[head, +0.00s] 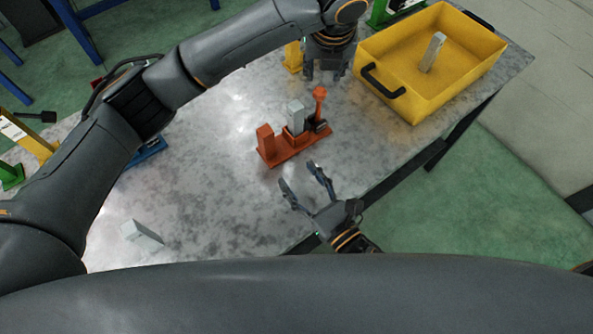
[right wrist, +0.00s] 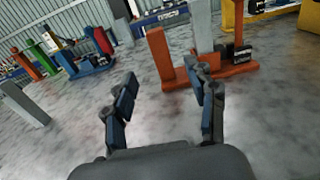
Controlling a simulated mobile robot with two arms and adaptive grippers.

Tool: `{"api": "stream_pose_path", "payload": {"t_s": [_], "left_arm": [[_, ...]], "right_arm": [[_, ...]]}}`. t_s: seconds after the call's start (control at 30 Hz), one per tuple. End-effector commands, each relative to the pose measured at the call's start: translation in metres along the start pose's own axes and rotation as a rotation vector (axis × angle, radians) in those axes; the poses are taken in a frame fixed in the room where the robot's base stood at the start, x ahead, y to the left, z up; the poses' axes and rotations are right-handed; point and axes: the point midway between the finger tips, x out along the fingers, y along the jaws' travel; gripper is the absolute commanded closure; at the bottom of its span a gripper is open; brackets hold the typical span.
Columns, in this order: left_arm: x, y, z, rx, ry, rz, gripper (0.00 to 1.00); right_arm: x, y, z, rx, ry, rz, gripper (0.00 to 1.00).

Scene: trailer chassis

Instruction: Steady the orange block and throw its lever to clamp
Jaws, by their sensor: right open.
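The orange block (head: 265,144) is an orange fixture on the metal table, with an upright end post and a long base. It also shows in the right wrist view (right wrist: 159,55). A grey bar (head: 296,114) stands in its middle. Its lever (head: 319,100), topped with a round orange knob, stands up at the far end beside a dark part; it is upright in the right wrist view (right wrist: 239,25). My right gripper (head: 301,180) is open and empty, just short of the block's near side. My left gripper (head: 325,77) is open, pointing down beyond the knob, apart from it.
A yellow bin (head: 405,108) with a grey bar (head: 433,52) inside stands at the right. A loose grey bar (head: 142,236) lies at the lower left. A yellow fixture (head: 293,57) sits beside my left gripper. A blue fixture (head: 148,150) is partly behind my left arm.

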Motion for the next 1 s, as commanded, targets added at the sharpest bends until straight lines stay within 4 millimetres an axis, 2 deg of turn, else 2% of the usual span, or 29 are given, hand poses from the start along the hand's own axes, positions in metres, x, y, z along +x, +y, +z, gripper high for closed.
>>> {"api": "stream_pose_path", "payload": {"t_s": [0.17, 0.7, 0.8, 1.0], "left_arm": [[0.000, 0.000, 0.000, 0.000, 0.000, 0.000, 0.62], [0.000, 0.000, 0.000, 0.000, 0.000, 0.000, 0.62], [0.000, 0.000, 0.000, 0.000, 0.000, 0.000, 0.62], [0.000, 0.000, 0.000, 0.000, 0.000, 0.000, 0.62]], "right_arm": [[0.016, 0.003, 0.002, 0.010, -0.011, 0.012, 0.43], [0.115, 0.004, 0.003, 0.007, -0.009, 0.010, 0.43], [0.127, 0.004, 0.003, 0.008, -0.008, 0.008, 0.43], [0.137, 0.004, 0.002, 0.008, -0.007, 0.009, 0.43]]}}
